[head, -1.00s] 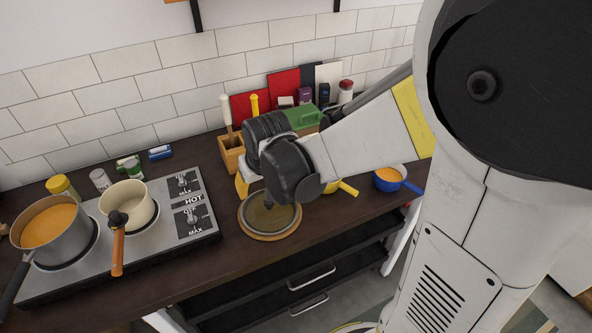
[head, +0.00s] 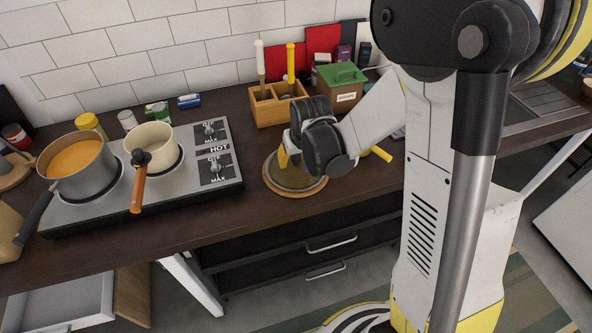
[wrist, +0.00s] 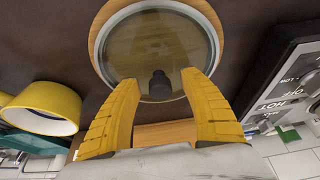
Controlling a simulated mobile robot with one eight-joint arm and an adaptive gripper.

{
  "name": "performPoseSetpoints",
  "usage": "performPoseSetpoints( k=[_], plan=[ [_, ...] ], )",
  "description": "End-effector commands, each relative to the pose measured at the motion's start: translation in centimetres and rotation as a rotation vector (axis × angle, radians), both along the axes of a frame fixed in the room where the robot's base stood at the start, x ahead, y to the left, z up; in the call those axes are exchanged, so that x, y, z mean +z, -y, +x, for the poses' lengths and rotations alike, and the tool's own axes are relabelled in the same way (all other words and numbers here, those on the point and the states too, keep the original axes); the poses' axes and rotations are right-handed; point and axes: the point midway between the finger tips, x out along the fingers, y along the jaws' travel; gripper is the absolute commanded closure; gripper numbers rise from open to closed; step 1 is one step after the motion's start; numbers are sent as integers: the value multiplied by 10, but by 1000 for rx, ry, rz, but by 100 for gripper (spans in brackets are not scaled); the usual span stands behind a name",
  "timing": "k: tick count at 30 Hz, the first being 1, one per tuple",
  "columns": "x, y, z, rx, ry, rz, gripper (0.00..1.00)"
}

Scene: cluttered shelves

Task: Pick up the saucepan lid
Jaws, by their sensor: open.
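The saucepan lid (head: 292,181) is a round glass disc with a metal rim, lying flat on a round wooden board (head: 303,194) on the dark counter right of the stove. In the wrist view the lid (wrist: 150,40) fills the top middle, and its black knob (wrist: 160,84) shows between my two yellow fingers. My gripper (wrist: 158,80) is open, with a finger on either side of the knob and a gap to each. In the head view my gripper (head: 288,158) hangs over the lid and hides part of it.
The stove (head: 208,155) on the left holds a grey pot (head: 75,165) of orange soup and a small cream pan (head: 150,145). Behind my gripper stand a wooden utensil box (head: 272,108) and a green-lidded box (head: 342,85). A yellow handle (head: 381,153) sticks out right of my wrist.

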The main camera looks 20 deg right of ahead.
Motion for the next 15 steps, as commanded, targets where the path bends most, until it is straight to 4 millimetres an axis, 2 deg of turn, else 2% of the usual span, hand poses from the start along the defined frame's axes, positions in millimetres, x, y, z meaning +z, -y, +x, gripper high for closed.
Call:
performPoseSetpoints(
  k=[7, 12, 15],
  plan=[
    [-2, 0, 1, 0, 0, 0, 50],
    [-2, 0, 1, 0, 0, 0, 100],
    [-2, 0, 1, 0, 0, 0, 100]
  ],
)
